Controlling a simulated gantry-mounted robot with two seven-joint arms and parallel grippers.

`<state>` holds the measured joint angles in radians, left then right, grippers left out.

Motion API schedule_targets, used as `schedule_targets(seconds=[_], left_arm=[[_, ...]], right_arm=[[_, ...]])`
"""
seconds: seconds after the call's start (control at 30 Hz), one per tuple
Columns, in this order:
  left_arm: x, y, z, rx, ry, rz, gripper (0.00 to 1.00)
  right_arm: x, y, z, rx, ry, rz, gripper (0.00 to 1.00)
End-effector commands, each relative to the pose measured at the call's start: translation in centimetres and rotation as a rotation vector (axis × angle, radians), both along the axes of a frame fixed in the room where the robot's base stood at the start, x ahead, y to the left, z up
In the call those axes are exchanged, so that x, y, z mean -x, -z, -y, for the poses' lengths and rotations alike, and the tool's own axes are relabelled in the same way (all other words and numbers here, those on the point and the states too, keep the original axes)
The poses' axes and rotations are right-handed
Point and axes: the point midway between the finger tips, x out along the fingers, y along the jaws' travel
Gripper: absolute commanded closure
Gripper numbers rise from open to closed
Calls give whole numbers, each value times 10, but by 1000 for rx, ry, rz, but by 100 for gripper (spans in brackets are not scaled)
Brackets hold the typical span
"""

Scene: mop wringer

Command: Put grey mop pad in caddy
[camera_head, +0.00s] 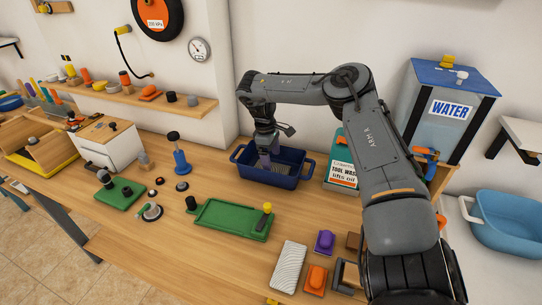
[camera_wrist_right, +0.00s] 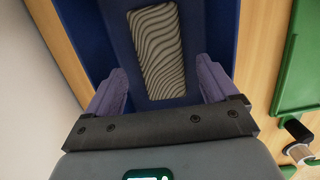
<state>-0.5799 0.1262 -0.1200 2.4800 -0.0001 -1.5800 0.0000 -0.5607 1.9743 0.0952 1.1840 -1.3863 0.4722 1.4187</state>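A dark blue caddy-like tub (camera_head: 251,176) with side handles stands at the back of the bench. A grey, wavy-ridged pad (camera_wrist_right: 156,50) lies inside it in the right wrist view; only part of it shows in the head view (camera_head: 281,168). My right gripper (camera_head: 265,157) reaches down into the tub. In the wrist view its purple fingers (camera_wrist_right: 160,78) are wide apart, one to each side of the pad, with nothing seen between them touching it. A larger light grey wavy slab (camera_head: 289,267) lies on the bench front. My left gripper is not in view.
A green tray (camera_head: 225,220) lies in front of the tub. A green tool-wash container (camera_head: 342,160) stands to its right, a blue pump (camera_head: 181,160) to its left. Purple (camera_head: 324,243) and orange (camera_head: 316,278) blocks sit near the front. A water tank (camera_head: 445,105) stands at right.

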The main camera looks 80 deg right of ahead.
Motion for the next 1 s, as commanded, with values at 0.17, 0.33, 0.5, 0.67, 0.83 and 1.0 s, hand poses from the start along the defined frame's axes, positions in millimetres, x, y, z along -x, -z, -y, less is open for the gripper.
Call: schedule_targets(seconds=[0.17,0.33,0.5,0.67,0.83,1.0], left_arm=[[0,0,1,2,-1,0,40],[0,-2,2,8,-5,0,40],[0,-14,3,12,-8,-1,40],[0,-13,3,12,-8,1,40],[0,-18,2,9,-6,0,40],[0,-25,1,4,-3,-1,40]], right_arm=[[0,0,0,0,0,0,10],[0,-2,0,0,0,0,10],[0,-17,0,1,0,1,10],[-5,-41,1,4,-1,3,10],[-9,-76,1,6,-1,0,10],[-13,-104,1,4,-1,0,10]])
